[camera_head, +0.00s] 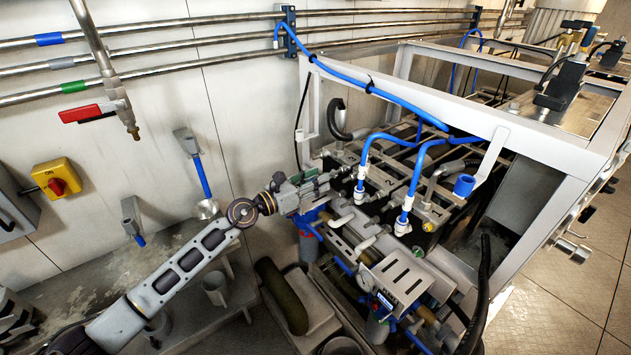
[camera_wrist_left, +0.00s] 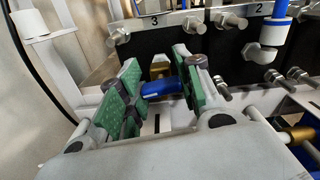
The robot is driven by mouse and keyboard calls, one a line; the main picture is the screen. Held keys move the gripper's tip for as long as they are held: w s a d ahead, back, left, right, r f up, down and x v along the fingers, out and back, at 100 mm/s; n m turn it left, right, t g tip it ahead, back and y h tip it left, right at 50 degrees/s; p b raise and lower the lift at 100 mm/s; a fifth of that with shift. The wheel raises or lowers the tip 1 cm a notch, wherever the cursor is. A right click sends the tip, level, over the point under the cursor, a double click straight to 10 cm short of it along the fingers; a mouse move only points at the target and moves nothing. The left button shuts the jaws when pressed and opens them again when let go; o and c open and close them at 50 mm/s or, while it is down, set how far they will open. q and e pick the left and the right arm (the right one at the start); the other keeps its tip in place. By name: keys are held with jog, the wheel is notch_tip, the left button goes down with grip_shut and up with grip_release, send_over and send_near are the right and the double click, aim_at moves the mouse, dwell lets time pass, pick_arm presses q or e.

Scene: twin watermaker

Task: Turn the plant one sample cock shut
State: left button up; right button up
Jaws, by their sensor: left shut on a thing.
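The sample cock shows in the wrist view as a blue handle (camera_wrist_left: 165,86) with a brass-coloured body (camera_wrist_left: 158,69) behind it. My left gripper (camera_wrist_left: 158,88) has its green-padded fingers on either side of the blue handle and is shut on it, with the handle spanning the gap between the pads. In the head view my left gripper (camera_head: 318,186) reaches the near left end of the watermaker frame. There the fingers and nearby fittings hide the cock, so its angle is hard to read. My right gripper is not in view.
A white frame (camera_head: 455,105) with blue hoses (camera_head: 407,183) stands close beyond the gripper. A panel marked 3 and 2 (camera_wrist_left: 205,18) carries several metal fittings. A red-handled valve (camera_head: 82,113) and a yellow switch box (camera_head: 57,178) are on the wall at left. Floor at right is clear.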

pick_arm(q)
jog(key=shift+m+b, duration=0.5)
jog(key=shift+m, duration=0.5)
jog(key=o, duration=1)
jog(key=shift+o, duration=0.2)
jog(key=v, duration=1.2)
